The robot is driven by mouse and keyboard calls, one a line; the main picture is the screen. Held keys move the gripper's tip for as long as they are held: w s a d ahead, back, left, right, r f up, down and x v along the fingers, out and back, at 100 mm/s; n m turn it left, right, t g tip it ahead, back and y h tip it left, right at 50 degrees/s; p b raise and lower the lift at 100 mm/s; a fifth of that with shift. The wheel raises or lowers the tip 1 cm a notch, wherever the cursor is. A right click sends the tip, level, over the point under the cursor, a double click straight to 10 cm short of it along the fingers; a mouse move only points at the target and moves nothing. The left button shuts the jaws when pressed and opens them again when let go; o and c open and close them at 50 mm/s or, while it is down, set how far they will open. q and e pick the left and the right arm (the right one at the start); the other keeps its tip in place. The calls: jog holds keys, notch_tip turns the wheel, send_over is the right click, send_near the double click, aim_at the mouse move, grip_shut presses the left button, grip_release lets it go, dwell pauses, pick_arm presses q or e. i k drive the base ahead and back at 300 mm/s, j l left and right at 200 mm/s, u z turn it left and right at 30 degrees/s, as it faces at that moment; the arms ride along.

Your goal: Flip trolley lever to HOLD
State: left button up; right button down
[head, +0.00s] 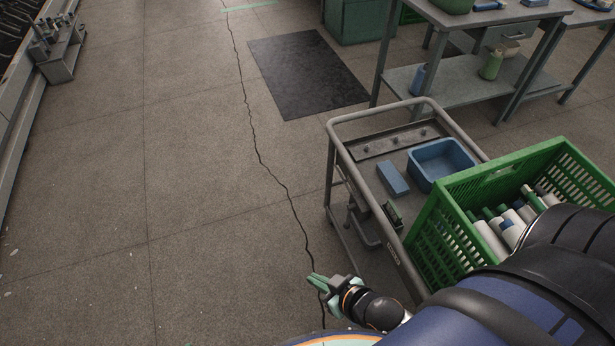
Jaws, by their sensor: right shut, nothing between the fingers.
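The grey trolley (385,108) stands right of centre in the head view, with a tubular rail around its top. Small dark fittings (357,207) and a small green part (393,213) sit at its near left side. A small dark label plate (393,254) is on its near edge. I cannot clearly tell which part is the lever, or its position. My right gripper (318,282), with pale green fingers, is shut and empty. In the picture it is below and left of the trolley, apart from it. My left gripper is not in view.
A blue bin (440,162) and a blue block (392,179) are on the trolley top. A grey workbench (462,93) stands behind.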

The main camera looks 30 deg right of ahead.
aim_at(348, 217)
jog(key=i+j+z, duration=0.15)
jog(key=i, duration=0.5)
jog(key=i+j+z, duration=0.2)
jog(key=i, duration=0.45)
jog(key=i+z, duration=0.2)
jog(key=z, duration=0.2)
jog(key=i+j+z, duration=0.2)
jog(key=z, duration=0.25)
jog(key=i+j+z, duration=0.2)
jog(key=z, duration=0.2)
jog(key=i+j+z, duration=0.15)
jog(key=j+z, duration=0.15)
jog(key=z, duration=0.15)
jog(key=i+j+z, duration=0.1)
jog(key=j+z, duration=1.3)
jog(key=j, duration=0.2)
